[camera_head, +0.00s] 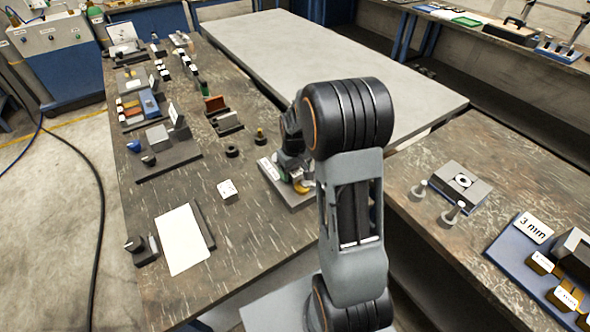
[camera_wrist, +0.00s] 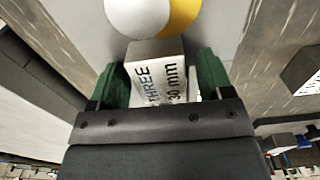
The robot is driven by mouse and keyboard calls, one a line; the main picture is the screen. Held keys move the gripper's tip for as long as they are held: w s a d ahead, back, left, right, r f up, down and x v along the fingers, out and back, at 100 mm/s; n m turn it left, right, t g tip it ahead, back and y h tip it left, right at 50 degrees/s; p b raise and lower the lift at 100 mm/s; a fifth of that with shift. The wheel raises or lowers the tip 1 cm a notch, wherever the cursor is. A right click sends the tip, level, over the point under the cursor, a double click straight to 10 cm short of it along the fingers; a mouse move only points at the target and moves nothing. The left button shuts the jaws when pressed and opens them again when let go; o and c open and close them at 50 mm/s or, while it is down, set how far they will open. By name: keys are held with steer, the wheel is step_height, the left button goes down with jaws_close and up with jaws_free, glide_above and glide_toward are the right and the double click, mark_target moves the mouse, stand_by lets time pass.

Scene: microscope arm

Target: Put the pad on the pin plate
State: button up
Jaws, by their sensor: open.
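In the wrist view, a pale block (camera_wrist: 158,77) lettered "THREE 30 mm" lies between the green fingers of my gripper (camera_wrist: 165,82). The gripper is open; the block is between the fingers but not clamped. A white ball (camera_wrist: 138,14) and a yellow round part (camera_wrist: 186,14) are just beyond the block. In the head view my gripper is low over a grey base (camera_head: 298,200) on the left bench, partly hidden by my arm. No piece is clearly marked as the pad or the pin plate. A grey plate with a black ring (camera_head: 462,181) lies on the right bench.
Two upright knobbed pins (camera_head: 421,187) and (camera_head: 455,211) stand by the ringed plate. A blue tray (camera_head: 510,262) marked "3 mm" is at the right edge. A white sheet (camera_head: 182,238) and a dotted white block (camera_head: 228,189) lie on the left bench (camera_head: 245,250). A gap separates the benches.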

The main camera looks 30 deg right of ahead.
step_height(320, 180, up, 12)
steer(key=s+a+r+t, duration=0.1)
steer(key=s+a, duration=0.3)
steer(key=s, duration=0.4)
steer(key=s+a+r+m+t, duration=0.1)
steer(key=s+a+t, duration=0.1)
steer(key=s+a, duration=0.3)
steer(key=s, duration=0.3)
steer(key=shift+a+r+p, duration=0.25)
steer(key=shift+a+p, duration=0.05)
steer(key=shift+p, duration=0.05)
steer(key=shift+s, duration=0.1)
